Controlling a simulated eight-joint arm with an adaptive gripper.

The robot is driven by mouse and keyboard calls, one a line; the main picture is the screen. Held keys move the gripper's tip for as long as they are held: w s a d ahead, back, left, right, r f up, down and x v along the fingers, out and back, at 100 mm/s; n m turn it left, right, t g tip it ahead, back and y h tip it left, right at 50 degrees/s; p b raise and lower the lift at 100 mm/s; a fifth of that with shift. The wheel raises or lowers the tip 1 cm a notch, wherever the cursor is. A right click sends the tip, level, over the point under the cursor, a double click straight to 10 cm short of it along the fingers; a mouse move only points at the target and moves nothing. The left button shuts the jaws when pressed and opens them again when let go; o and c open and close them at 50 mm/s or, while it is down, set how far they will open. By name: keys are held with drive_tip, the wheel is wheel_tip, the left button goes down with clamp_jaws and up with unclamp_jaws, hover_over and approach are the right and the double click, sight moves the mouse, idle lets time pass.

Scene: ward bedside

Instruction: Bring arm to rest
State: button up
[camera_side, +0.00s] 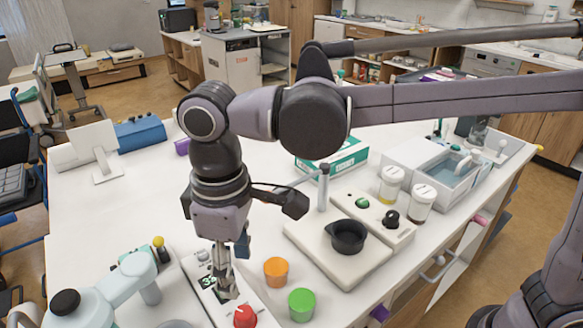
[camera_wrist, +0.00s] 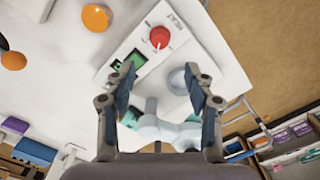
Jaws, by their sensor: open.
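My gripper (camera_side: 226,284) points down over the white heater unit (camera_side: 200,263) at the front of the table. Its fingers are apart, and nothing shows between them. In the wrist view, the two fingers of my gripper (camera_wrist: 160,82) stand either side of the picture's middle. Beyond them lies the heater panel, with a red knob (camera_wrist: 159,37) marked HEAT and a green display (camera_wrist: 128,66). In the side view, the red knob (camera_side: 244,316) is just right of and below the fingertips. Whether the fingers touch the unit cannot be told.
An orange cup (camera_side: 276,271) and a green cup (camera_side: 301,304) stand close right of my gripper. A pale teal instrument (camera_side: 105,294) stands close left. A stirrer with a black bowl (camera_side: 347,236), jars and a water bath (camera_side: 450,172) are further right. The back-left tabletop is mostly clear.

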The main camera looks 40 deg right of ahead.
drive_tip(key=w+d+m+t+y, duration=0.1)
drive_tip(key=d+m+t, duration=0.1)
drive_tip(key=d, duration=0.7)
drive_tip(key=w+d+m+t, duration=0.1)
drive_tip(key=d+m, duration=0.2)
drive_tip(key=d, duration=0.7)
drive_tip(key=s+d+f+m+t, duration=0.2)
drive_tip(key=d, duration=0.5)
drive_tip(key=s+d+f+m+t+h, duration=0.1)
drive_tip(key=s+d+f+m+t, duration=0.1)
drive_tip(key=d, duration=0.5)
drive_tip(key=shift+s+f, duration=0.35)
drive_tip(key=shift+f, duration=0.45)
